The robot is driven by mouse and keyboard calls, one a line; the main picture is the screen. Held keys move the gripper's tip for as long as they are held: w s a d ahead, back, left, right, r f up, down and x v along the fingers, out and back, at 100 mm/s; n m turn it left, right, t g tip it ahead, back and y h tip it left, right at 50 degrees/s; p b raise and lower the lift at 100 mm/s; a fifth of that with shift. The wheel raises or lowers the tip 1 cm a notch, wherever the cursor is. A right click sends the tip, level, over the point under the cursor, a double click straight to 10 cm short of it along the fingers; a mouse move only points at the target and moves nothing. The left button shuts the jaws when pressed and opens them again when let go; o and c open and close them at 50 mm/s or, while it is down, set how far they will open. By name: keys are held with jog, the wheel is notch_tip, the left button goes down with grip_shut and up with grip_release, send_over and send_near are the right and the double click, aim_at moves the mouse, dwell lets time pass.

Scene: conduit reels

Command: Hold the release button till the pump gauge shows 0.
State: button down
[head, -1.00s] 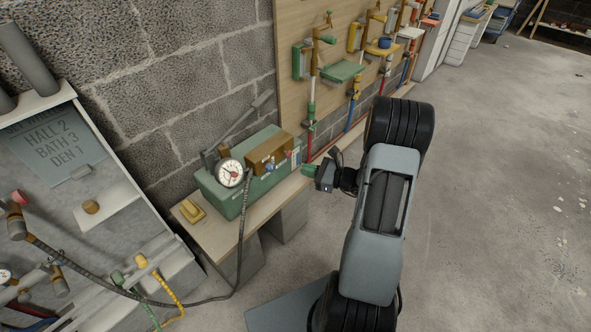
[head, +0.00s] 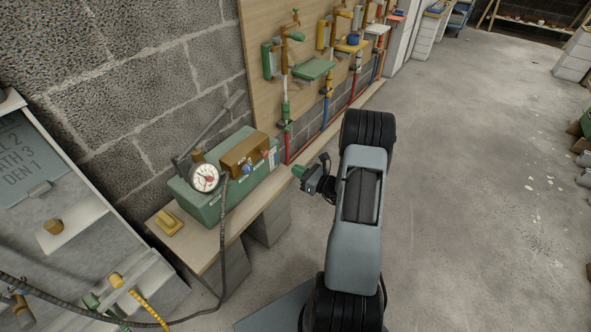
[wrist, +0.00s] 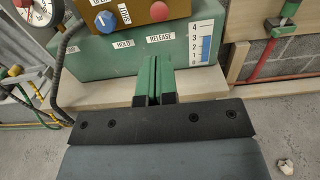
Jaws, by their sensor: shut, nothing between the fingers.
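The pump is a green box (head: 208,206) on a wooden bench, with a brown block (head: 243,150) on top. Its round white gauge (head: 204,178) has a red mark; the needle is too small to read surely. In the wrist view the gauge (wrist: 36,12) is cut off at the top left. There the block's front carries a blue knob (wrist: 104,20) and a red round button (wrist: 159,11). A RELEASE label (wrist: 160,38) is below the button. My gripper (head: 298,171), green-fingered, is shut and empty, in front of the box and apart from the button.
A black hose (head: 224,245) runs from the gauge to the left bench. A yellow item (head: 169,222) lies on the pump's bench. A pipe board (head: 262,100) stands on the wall behind. The concrete floor at right is largely clear.

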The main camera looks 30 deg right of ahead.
aim_at(267, 155)
jog(key=b+x, duration=0.1)
jog(key=x, duration=1)
jog(key=shift+w+a, duration=0.1)
jog(key=shift+w, duration=0.1)
jog(key=shift+w+b, duration=0.1)
jog(key=shift+b, duration=0.2)
jog(key=shift+b+x, duration=0.45)
jog(key=shift+x, duration=0.35)
jog(key=shift+a+r, duration=0.15)
jog(key=shift+r, duration=0.05)
